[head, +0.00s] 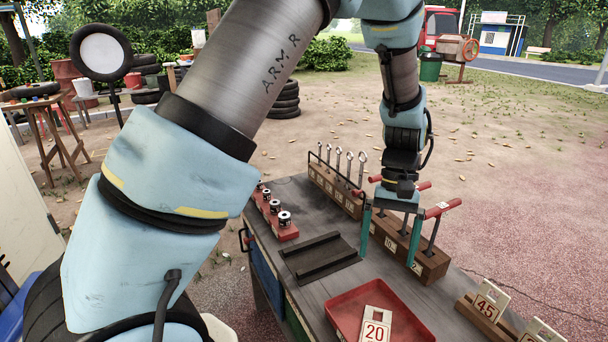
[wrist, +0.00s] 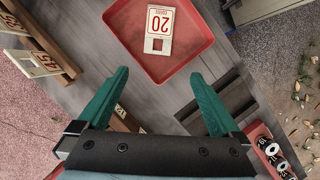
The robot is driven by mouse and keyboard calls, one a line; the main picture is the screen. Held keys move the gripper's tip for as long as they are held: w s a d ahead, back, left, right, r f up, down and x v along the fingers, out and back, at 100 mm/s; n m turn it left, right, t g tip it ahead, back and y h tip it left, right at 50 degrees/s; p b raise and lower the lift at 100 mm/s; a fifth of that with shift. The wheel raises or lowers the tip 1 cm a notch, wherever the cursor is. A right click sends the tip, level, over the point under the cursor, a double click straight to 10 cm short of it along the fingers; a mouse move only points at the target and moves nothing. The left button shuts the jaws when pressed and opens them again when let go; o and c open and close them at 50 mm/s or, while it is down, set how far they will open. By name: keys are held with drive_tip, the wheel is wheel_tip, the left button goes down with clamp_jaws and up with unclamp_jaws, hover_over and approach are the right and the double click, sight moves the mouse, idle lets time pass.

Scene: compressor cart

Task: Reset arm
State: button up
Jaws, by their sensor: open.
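My gripper (head: 390,235) hangs from my arm over the bench, with its two green fingers apart. In the head view it is beside the wooden block of red T-handled tools (head: 430,262). In the wrist view my gripper (wrist: 160,100) is open, with nothing between the fingers. Beyond the fingertips lies the red tray (wrist: 190,67), holding a white card marked 20 (wrist: 159,30). The tray also shows in the head view (head: 345,303), at the bench's near part. I cannot tell the exact height of the fingers above the bench.
On the bench (head: 300,220) are a wooden rack of wrenches (head: 335,188), a red socket holder (head: 274,220), a dark grooved plate (head: 320,257) and number cards in a wooden holder (head: 483,310). The bench top between plate and tray is bare. Tyres (head: 284,100) stand behind on open ground.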

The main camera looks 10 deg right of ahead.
drive_tip(key=w+a+r+n+t+h+p, duration=0.15)
drive_tip(key=w+a, duration=0.25)
drive_tip(key=a, duration=0.4)
drive_tip(key=w+a+r+n+t, duration=0.1)
drive_tip(key=w+a+r, duration=0.2)
drive_tip(key=a, duration=0.5)
drive_tip(key=w+a+r+n+t+h, duration=0.1)
drive_tip(key=w+a+r, duration=0.25)
drive_tip(key=a, duration=0.35)
drive_tip(key=s+a+r+n+t, duration=0.1)
drive_tip(key=a, duration=0.9)
drive_tip(key=shift+s+a+r+p, duration=0.15)
drive_tip(key=shift+s+a+p, duration=0.1)
drive_tip(key=shift+a+p, duration=0.1)
